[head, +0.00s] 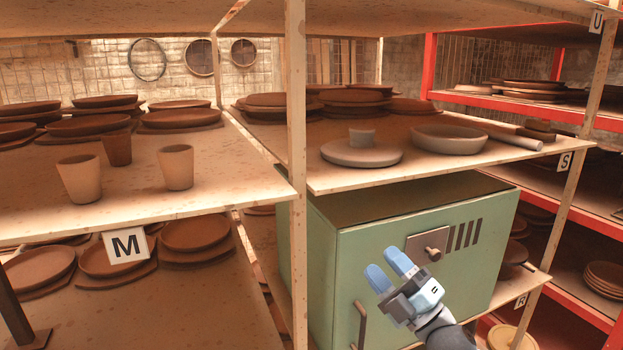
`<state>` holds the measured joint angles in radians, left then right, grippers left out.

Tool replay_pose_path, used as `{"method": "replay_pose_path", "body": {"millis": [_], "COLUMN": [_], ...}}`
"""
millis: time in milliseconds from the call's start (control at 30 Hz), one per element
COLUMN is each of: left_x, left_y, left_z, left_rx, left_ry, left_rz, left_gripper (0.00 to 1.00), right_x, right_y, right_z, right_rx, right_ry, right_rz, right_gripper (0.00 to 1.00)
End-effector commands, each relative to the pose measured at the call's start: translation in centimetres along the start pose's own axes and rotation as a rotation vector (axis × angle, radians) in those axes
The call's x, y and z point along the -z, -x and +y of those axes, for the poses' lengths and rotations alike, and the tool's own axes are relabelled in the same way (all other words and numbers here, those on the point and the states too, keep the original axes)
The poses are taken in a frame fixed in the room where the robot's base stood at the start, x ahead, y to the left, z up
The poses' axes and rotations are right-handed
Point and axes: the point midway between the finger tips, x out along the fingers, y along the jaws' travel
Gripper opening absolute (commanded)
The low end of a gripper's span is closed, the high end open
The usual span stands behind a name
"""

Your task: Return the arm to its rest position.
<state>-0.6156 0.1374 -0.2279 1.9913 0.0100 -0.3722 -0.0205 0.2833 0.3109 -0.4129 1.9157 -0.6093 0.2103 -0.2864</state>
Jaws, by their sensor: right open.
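My right gripper (391,267) is in front of the green cabinet (340,262), its two blue fingers pointing up and to the left. The fingers are apart with nothing between them. The gripper is just below and left of a round knob (432,253) on a brown plate on the cabinet front; I cannot tell how far it is from the cabinet. My left gripper is not in view.
A shelf marked M (126,246) holds cups (176,167) and brown plates. A shelf marked S (565,161) holds a grey bowl (449,138) and a disc (361,152). A post (297,180) stands left of the cabinet. A handle (360,324) sticks out low on the cabinet.

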Motion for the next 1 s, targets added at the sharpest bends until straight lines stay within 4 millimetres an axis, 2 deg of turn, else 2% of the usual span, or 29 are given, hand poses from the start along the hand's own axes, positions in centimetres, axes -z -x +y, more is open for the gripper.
{"method": "replay_pose_path", "body": {"millis": [33, 167, 267, 400, 500, 600, 700, 800, 1000], "left_x": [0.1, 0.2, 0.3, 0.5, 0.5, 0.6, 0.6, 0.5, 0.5], "left_y": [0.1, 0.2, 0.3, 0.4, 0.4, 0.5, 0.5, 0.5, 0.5], "left_z": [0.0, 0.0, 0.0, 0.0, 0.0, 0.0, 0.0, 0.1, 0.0], "left_rx": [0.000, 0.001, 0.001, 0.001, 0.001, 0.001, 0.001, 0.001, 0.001], "left_ry": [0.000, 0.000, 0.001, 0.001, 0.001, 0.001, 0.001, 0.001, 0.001], "left_rz": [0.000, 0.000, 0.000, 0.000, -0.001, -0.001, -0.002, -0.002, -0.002], "left_gripper": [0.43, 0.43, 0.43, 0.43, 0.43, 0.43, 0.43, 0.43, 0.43], "right_x": [-0.3, -0.7, -0.2, 2.0, 4.5, 7.0, 9.1, 10.4, 10.9], "right_y": [2.6, 9.2, 15.1, 24.0, 30.3, 35.4, 39.0, 41.0, 41.7], "right_z": [-2.5, -7.9, -11.9, -16.9, -19.6, -21.2, -22.2, -22.6, -22.7], "right_rx": [0.034, 0.108, 0.166, 0.246, 0.295, 0.332, 0.357, 0.368, 0.373], "right_ry": [-0.111, -0.371, -0.565, -0.824, -0.988, -1.115, -1.201, -1.250, -1.269], "right_rz": [-0.086, -0.305, -0.484, -0.746, -0.925, -1.077, -1.183, -1.245, -1.269], "right_gripper": [0.51, 0.51, 0.51, 0.51, 0.51, 0.51, 0.51, 0.51, 0.51]}}
